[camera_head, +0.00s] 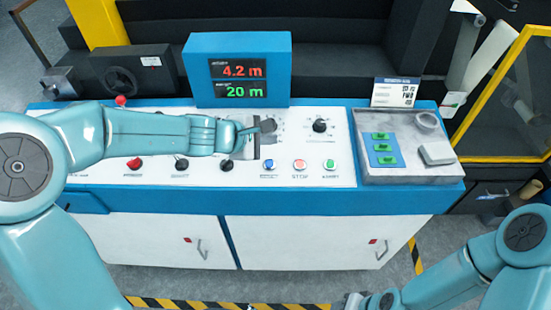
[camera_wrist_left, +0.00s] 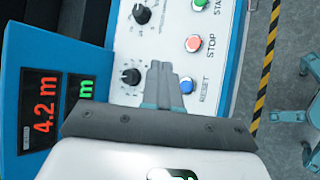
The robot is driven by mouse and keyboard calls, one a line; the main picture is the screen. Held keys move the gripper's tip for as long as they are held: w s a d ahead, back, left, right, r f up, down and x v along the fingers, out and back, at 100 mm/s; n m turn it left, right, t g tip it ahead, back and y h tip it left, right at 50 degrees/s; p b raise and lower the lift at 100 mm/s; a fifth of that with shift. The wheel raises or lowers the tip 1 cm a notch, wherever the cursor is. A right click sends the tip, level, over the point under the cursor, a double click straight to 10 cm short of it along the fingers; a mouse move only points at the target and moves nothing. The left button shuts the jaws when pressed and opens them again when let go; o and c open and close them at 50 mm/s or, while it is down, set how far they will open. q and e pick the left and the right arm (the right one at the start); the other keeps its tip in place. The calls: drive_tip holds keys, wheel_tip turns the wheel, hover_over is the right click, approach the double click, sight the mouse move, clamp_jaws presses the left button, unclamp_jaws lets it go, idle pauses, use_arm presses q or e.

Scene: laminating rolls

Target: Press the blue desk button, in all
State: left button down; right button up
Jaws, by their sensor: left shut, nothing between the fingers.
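The blue button (camera_head: 268,165) sits on the white front panel of the desk, at the left end of a row with an orange-red and a green button. In the left wrist view the blue button (camera_wrist_left: 186,86) is beside the label RESET, just right of my fingers. My left gripper (camera_head: 264,126) reaches in from the left over the panel, behind the blue button in the head view. Its fingers (camera_wrist_left: 161,70) are together and empty. Contact with the button does not show. My right gripper (camera_head: 354,300) is low at the bottom edge, partly cut off.
A blue display box (camera_head: 238,101) reads 4.2 m in red and 20 m in green. A black knob (camera_head: 320,126) stands on the panel, with levers at its left. A grey tray (camera_head: 405,170) with green pieces lies at the right. The red STOP button (camera_wrist_left: 193,43) is near the blue one.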

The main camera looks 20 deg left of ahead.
sight(269, 164)
use_arm(q)
drive_tip(key=f+b, duration=0.4)
drive_tip(key=f, duration=0.1)
drive_tip(key=f+b, duration=0.2)
drive_tip(key=f, duration=0.1)
drive_tip(key=shift+w+a+b, duration=0.35)
drive_tip(key=shift+w, duration=0.05)
drive_tip(key=shift+a+f+b, duration=0.15)
drive_tip(key=shift+f+b, duration=0.2)
drive_tip(key=shift+w, duration=0.1)
drive_tip(key=shift+r, duration=0.1)
idle(1.4)
